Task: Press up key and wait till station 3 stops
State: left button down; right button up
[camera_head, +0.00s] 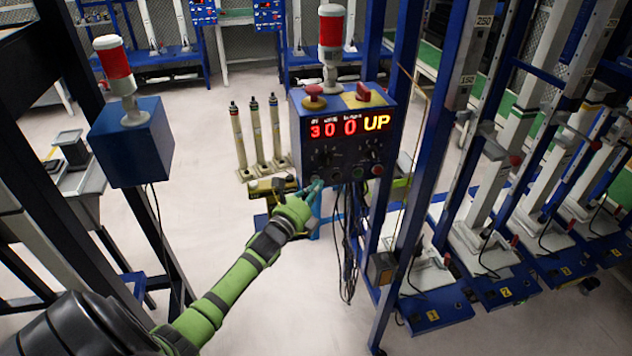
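The blue control box (345,140) stands in the middle of the head view, with a lit display (350,126) that reads "3 0 0 UP". A row of small buttons runs along the lower edge of its front. My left gripper (314,187) reaches up from the lower left, and its tip is at the lower left button of the box. I cannot tell whether it touches, and the button under the tip is hidden. The finger opening is too small to make out. The stations (430,300) stand in a row to the right, with yellow number labels on their blue bases. My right gripper is not in view.
A red and white beacon (331,35), a red mushroom button (314,98) and a red switch sit on the box. A second blue box (131,141) with a beacon stands left. Cables hang below the control box, and blue posts stand close on its right. Open floor lies in front.

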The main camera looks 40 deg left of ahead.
pick_arm(q)
jog(key=shift+s+d, duration=0.1)
jog(key=shift+s+d+p, duration=0.5)
jog(key=shift+d, duration=0.05)
jog(key=s+d+p, duration=0.1)
jog(key=d, duration=0.1)
jog(key=s+d+p, duration=0.1)
jog(key=s+d, duration=0.1)
jog(key=shift+s, duration=0.1)
dwell(0.3)
jog(key=shift+a, duration=0.1)
dwell(0.6)
